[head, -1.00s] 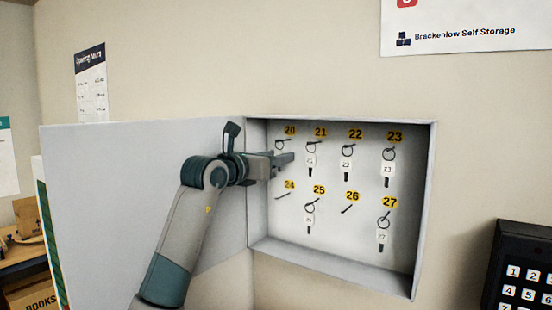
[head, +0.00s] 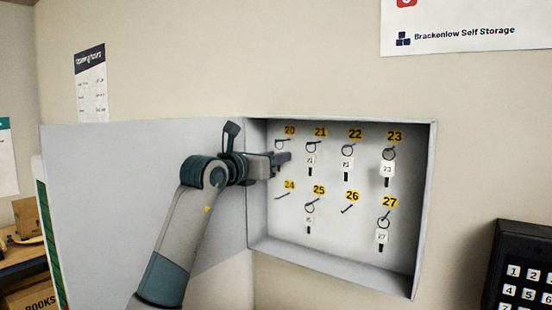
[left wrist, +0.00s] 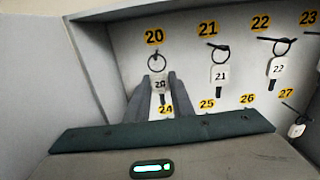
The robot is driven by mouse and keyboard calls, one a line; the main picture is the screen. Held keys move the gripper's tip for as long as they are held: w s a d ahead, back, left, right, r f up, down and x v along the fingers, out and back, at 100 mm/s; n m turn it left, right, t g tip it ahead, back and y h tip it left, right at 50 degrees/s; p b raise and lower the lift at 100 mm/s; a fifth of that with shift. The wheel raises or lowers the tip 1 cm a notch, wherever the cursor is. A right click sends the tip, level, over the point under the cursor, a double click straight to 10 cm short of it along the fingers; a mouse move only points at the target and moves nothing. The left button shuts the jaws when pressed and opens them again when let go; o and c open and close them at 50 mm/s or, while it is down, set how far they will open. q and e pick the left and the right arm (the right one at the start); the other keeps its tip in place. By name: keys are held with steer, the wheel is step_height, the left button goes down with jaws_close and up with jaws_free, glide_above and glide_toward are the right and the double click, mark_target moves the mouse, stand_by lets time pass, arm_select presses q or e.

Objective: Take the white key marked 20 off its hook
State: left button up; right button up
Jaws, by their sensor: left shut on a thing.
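The white key marked 20 (left wrist: 160,83) hangs by its ring from the hook under the yellow 20 label in the left wrist view. Its ring (left wrist: 157,62) is still around the hook. My left gripper (left wrist: 160,88) is shut on the key's tag, with one finger at each side. In the head view my left gripper (head: 284,160) reaches into the open cabinet (head: 340,270) and hides the key's tag; the ring shows just above the fingers. My right gripper is in neither view.
White keys 21 (left wrist: 220,75), 22 (left wrist: 278,68) and 23 (head: 387,168) hang to the right. Key 27 (head: 382,236) and another under label 25 hang below. Hooks 24 and 26 are bare. The cabinet door (head: 140,200) stands open at left; a keypad (head: 522,275) is at right.

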arm_select(q)
steer(key=shift+s+a+r, duration=0.1)
steer(key=shift+s+r, duration=0.05)
steer(key=shift+r, duration=0.35)
steer(key=shift+s+a, duration=0.1)
steer(key=shift+s, duration=0.05)
stand_by(0.4)
steer(key=b+v, duration=0.4)
steer(key=v, duration=0.4)
stand_by(1.1)
